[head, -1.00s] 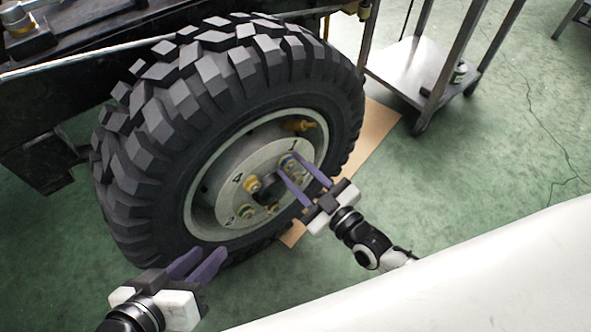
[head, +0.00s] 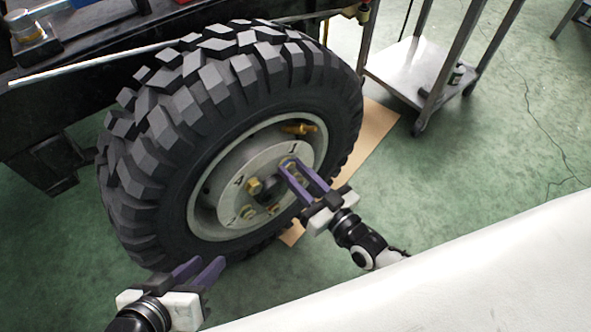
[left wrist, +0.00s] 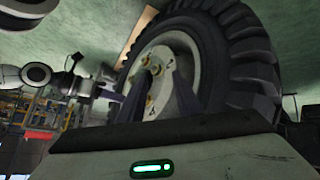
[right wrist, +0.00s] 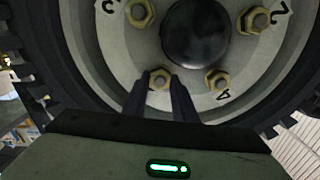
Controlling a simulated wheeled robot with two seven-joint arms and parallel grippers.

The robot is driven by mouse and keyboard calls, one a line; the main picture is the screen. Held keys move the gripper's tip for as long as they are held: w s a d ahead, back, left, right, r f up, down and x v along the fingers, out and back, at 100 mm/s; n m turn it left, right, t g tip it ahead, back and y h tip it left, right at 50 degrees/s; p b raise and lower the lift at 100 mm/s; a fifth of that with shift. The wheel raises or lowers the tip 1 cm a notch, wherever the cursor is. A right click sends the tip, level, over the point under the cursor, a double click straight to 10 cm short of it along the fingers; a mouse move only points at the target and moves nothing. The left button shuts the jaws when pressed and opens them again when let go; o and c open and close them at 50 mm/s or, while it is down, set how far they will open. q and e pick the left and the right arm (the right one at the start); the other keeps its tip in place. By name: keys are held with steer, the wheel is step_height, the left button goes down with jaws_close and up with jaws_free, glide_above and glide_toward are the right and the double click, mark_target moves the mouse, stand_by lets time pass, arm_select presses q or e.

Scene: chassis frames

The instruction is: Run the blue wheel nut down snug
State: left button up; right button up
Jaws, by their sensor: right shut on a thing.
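The wheel hub (head: 232,168) faces me, with gold-coloured nuts around a dark centre cap. The wheel nut at the number 1 (head: 289,161) sits on its stud at the hub's upper right, mostly hidden by my right gripper. My right gripper (head: 287,166) is shut on this nut. In the right wrist view the nut (right wrist: 160,76) shows between the fingertips and looks gold; its blue colour is hard to make out. My left gripper (head: 211,262) is open and empty, below and in front of the tyre. The left wrist view shows its fingers apart.
The big black tyre (head: 150,165) stands around the hub. A gold valve-like part (head: 299,129) sticks out of the rim above the nuts. A neighbouring nut (right wrist: 215,79) is close beside the right fingers. A metal trolley (head: 410,70) stands at the back right. Green floor is clear at right.

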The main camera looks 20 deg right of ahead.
arm_select(q)
steer(key=shift+w, duration=0.1)
steer(key=shift+r, duration=0.15)
arm_select(e)
steer(key=o, duration=0.8)
steer(key=shift+c, duration=0.2)
arm_select(q)
steer(key=p, duration=0.1)
steer(key=s+a+p, duration=0.1)
steer(key=shift+a+f+y+p, duration=0.25)
steer(key=shift+f+y+p, duration=0.05)
steer(key=shift+y+p, duration=0.1)
arm_select(e)
steer(key=v, duration=1)
steer(key=shift+s, duration=0.2)
arm_select(q)
steer(key=shift+w, duration=0.15)
